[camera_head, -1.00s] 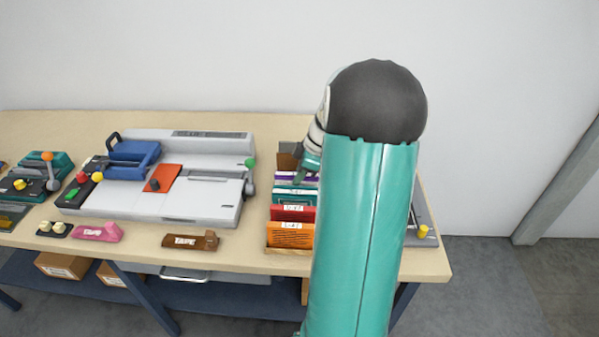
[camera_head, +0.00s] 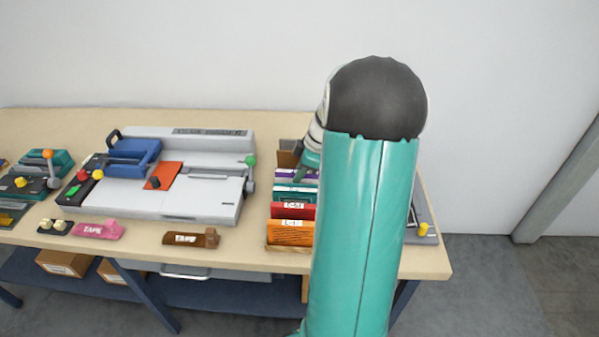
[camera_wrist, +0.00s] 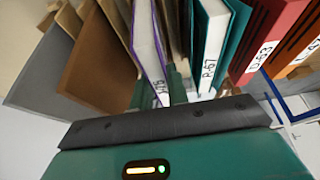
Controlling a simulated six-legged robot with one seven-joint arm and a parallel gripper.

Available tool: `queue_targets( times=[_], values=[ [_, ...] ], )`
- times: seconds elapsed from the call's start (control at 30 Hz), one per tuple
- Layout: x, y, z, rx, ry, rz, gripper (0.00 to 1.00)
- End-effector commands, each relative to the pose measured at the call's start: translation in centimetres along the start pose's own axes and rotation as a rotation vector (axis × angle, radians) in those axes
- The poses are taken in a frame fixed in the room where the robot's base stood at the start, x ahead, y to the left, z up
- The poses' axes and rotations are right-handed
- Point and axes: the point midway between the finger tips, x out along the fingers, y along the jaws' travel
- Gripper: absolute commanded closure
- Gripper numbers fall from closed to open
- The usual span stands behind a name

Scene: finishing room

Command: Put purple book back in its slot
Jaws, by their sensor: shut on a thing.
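The purple book (camera_wrist: 147,45) stands on edge in the wrist view, its pale pages and label facing me. It is among the other books, between a brown board and the teal book (camera_wrist: 208,45). My gripper (camera_wrist: 160,92) is shut on its lower spine end; the fingertips are partly hidden. In the head view a strip of the purple book (camera_head: 283,171) shows in the rack (camera_head: 289,248), with my gripper (camera_head: 304,172) over it, largely hidden by my arm. I cannot tell how deep the book sits.
A red book (camera_head: 293,211) and an orange book (camera_head: 290,232) stand in the front of the rack. Brown boards (camera_wrist: 97,60) stand beside the purple book. A grey machine (camera_head: 200,203) fills the table's middle.

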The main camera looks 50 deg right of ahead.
Motion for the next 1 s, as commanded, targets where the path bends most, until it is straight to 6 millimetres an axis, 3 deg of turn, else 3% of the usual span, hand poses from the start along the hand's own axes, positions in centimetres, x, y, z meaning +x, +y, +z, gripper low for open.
queue_targets(
  times=[0.87, 0.9, 0.93, 1.0],
  values=[
    [1.2, 0.0, 0.5, 0.001, 0.000, 0.000, 1.00],
    [1.3, 0.0, 0.5, 0.000, 0.000, 0.000, 0.80],
    [1.2, 0.0, 0.5, 0.000, 0.000, 0.000, 0.75],
    [1.2, 0.0, 0.5, 0.000, 0.000, 0.000, 0.75]
  ],
)
